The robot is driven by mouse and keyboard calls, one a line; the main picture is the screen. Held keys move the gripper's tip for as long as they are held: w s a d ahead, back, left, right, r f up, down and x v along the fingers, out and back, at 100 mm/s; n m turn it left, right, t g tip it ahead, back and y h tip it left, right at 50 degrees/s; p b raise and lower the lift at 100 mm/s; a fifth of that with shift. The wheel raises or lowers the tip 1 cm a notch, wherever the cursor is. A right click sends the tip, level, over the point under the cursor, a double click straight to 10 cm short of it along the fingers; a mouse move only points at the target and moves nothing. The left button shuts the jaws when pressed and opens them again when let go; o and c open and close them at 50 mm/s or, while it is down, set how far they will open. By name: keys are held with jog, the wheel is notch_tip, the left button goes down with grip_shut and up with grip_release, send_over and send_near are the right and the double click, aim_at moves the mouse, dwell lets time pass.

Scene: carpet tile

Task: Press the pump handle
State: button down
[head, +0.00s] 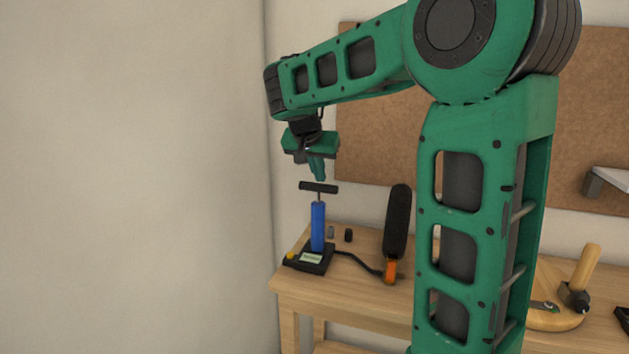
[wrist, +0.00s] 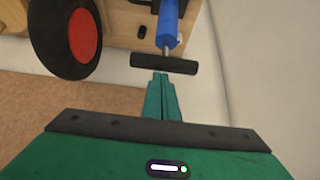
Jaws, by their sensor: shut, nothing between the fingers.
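The pump stands upright on the wooden bench, with a blue cylinder (head: 318,227) on a black base (head: 308,260). Its black T-shaped pump handle (head: 319,187) sits on a thin rod raised above the cylinder. My gripper (head: 318,177) is shut and empty, pointing down just above the handle. In the wrist view my gripper's closed fingertips (wrist: 160,77) are close to the black handle (wrist: 164,63), near its middle. I cannot tell whether they touch it. The blue cylinder (wrist: 168,22) shows beyond the handle.
A hose runs from the base to a black wheel (head: 397,222) with an orange part. In the wrist view the wheel has a red hub (wrist: 85,36). A wooden-handled tool (head: 584,268) lies at the right. The bench (head: 345,294) stands near a wall corner; a brown board (head: 368,150) hangs behind.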

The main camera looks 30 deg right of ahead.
jog(key=v, duration=1)
jog(key=shift+a, duration=0.15)
jog(key=shift+w+r, duration=0.1)
jog(key=shift+r, duration=0.05)
dwell(1.4)
jog(key=s+a+r+t+h, duration=0.2)
jog(key=s+a+r+h, duration=0.1)
jog(key=r, duration=0.6)
jog(key=shift+a, duration=0.35)
jog(key=shift+r, duration=0.1)
jog(key=s+a+f+x, duration=0.1)
jog(key=f+x, duration=0.1)
jog(key=x, duration=1)
jog(key=shift+w+f, duration=0.25)
jog(key=shift+f, duration=0.1)
